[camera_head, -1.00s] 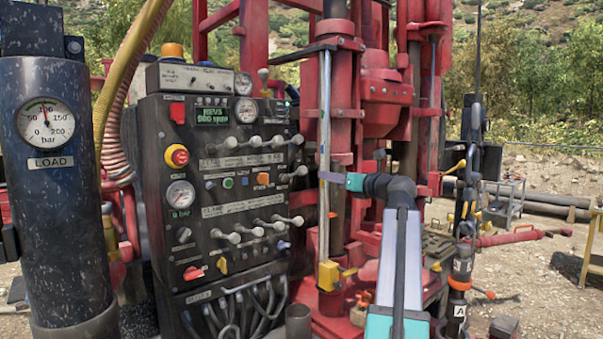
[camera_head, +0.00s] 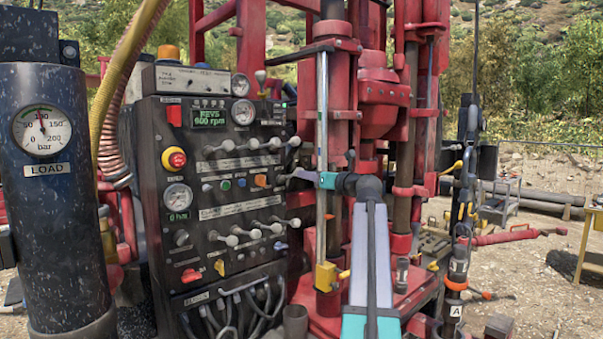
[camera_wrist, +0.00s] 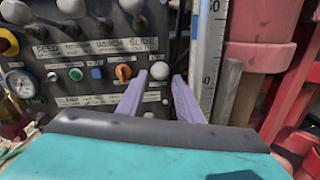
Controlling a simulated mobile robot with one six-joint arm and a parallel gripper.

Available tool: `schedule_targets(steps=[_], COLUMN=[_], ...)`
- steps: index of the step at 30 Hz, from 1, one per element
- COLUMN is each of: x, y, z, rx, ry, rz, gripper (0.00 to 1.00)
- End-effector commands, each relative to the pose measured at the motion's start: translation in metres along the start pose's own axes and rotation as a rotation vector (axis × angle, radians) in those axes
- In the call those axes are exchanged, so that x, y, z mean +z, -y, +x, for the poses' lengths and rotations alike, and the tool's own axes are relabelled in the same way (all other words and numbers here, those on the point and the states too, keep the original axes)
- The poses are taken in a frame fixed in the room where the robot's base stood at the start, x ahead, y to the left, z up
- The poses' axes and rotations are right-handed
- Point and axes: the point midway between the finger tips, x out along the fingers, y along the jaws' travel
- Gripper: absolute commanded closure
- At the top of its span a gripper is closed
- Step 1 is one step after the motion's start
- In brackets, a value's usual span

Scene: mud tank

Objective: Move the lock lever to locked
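A lever with a pale round knob (camera_wrist: 160,70) sticks out of the control panel (camera_wrist: 70,88), right of an orange switch (camera_wrist: 123,72). In the head view my gripper (camera_head: 290,177) points left at the panel's right side, close to the lever. The fingers look empty.
Several other knobbed levers stand in an upper row (camera_head: 252,144) and a lower row (camera_head: 254,233). A vertical measuring scale (camera_head: 322,120) and red mast parts (camera_head: 385,90) are close by my gripper. Hoses (camera_head: 240,300) hang below the panel.

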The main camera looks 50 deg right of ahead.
Motion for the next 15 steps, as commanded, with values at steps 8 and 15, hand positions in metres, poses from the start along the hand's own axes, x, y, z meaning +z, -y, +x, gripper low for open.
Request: schedule_targets(steps=[8, 15], x=[0.002, 0.0], y=[0.0, -0.001], z=[0.037, 0.048], rx=[0.001, 0.001], ry=[-0.001, 0.0], rz=[-0.001, -0.001], gripper=[0.68, 0.68])
